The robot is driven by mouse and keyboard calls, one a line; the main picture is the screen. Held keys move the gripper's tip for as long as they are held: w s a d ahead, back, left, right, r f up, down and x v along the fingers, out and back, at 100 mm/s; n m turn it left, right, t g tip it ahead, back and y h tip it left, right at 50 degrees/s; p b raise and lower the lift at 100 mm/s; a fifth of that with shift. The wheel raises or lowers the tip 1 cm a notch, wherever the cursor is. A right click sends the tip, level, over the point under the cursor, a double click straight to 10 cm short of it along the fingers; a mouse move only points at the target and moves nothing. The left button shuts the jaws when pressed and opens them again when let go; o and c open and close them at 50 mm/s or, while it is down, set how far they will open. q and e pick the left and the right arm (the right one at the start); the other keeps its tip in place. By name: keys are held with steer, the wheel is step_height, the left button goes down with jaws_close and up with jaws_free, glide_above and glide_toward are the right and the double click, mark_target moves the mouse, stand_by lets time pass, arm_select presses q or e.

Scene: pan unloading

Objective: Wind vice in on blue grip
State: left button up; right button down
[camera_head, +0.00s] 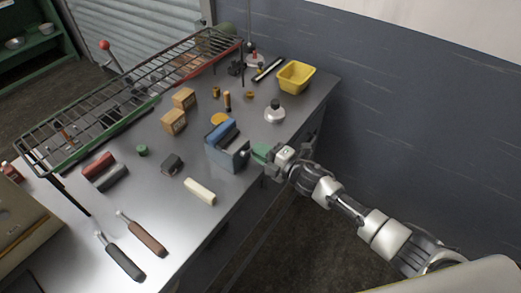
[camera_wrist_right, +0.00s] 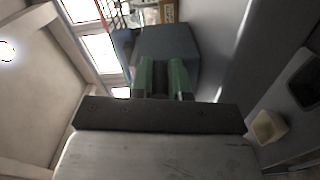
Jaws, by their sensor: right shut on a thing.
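The vice (camera_head: 240,158) is a blue-grey block at the right edge of the bench. A bright blue piece, seemingly the blue grip (camera_head: 221,131), sits at its top; its exact fit between the jaws is too small to tell. My right gripper (camera_head: 262,154) is at the vice's right side, just off the bench edge. In the right wrist view its green fingers (camera_wrist_right: 163,78) are shut on a dark part, apparently the vice handle, in front of the blue-grey vice body (camera_wrist_right: 168,42). The fingers hide most of the handle. My left gripper is not in view.
A cream block (camera_head: 200,191) and a dark block (camera_head: 172,164) lie near the vice. A white-and-black bottle (camera_head: 275,112) and a yellow tub (camera_head: 296,77) stand farther back. A wire rack (camera_head: 130,95) runs along the left. Two handled tools lie at the front left.

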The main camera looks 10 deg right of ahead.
steer(key=shift+s+f, duration=0.15)
steer(key=shift+f, duration=0.2)
steer(key=c, duration=1.4)
jaws_free()
steer(key=o, duration=0.3)
steer(key=shift+r, duration=0.15)
steer(key=b+v, duration=0.2)
steer(key=v, duration=0.8)
steer(key=shift+s+d, duration=0.2)
steer(key=shift+d, duration=0.05)
